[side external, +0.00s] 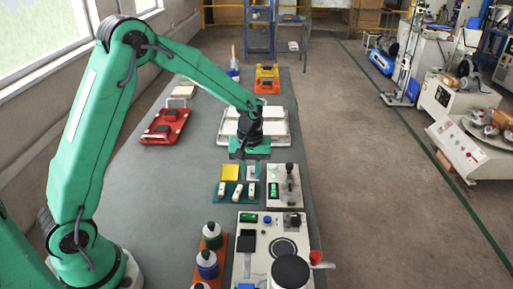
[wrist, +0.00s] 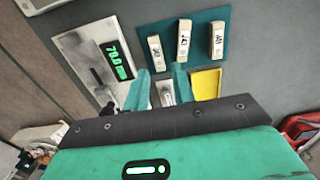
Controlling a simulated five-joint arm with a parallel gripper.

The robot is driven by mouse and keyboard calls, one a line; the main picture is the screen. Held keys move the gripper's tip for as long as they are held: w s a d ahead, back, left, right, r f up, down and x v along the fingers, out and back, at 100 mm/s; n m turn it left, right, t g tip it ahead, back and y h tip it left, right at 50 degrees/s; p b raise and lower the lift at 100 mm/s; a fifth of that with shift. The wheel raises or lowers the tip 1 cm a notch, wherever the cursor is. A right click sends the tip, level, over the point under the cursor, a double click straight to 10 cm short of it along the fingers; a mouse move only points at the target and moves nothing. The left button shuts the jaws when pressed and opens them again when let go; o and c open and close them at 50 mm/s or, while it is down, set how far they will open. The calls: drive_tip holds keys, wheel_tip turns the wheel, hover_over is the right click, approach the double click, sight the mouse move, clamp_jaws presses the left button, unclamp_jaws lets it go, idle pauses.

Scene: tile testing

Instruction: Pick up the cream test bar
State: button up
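Three cream test bars lie side by side on a teal mat (wrist: 200,65), each with a dark printed mark too small to read surely. The wrist view shows the left bar (wrist: 156,54), middle bar (wrist: 184,40) and right bar (wrist: 218,40). In the side view they are the bars (side external: 224,188), (side external: 238,191) and (side external: 250,191) in front of my gripper. My gripper (wrist: 162,76) is open, its two teal fingers apart with no bar between them. In the side view my gripper (side external: 243,155) hangs behind the mat, its fingertips hard to make out.
A gauge with a green display (wrist: 117,61) stands beside the mat; it also shows in the side view (side external: 283,187). A yellow tile (side external: 230,172) and a whitish piece (side external: 252,172) lie between gripper and bars. Bottles (side external: 207,264) and a control panel (side external: 267,250) stand at the front.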

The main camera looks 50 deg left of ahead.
sight(252, 188)
drive_tip(key=shift+f, duration=0.15)
drive_tip(key=shift+d+f, duration=0.15)
drive_tip(key=shift+f, duration=2.3)
drive_tip(key=shift+c, duration=0.3)
clamp_jaws()
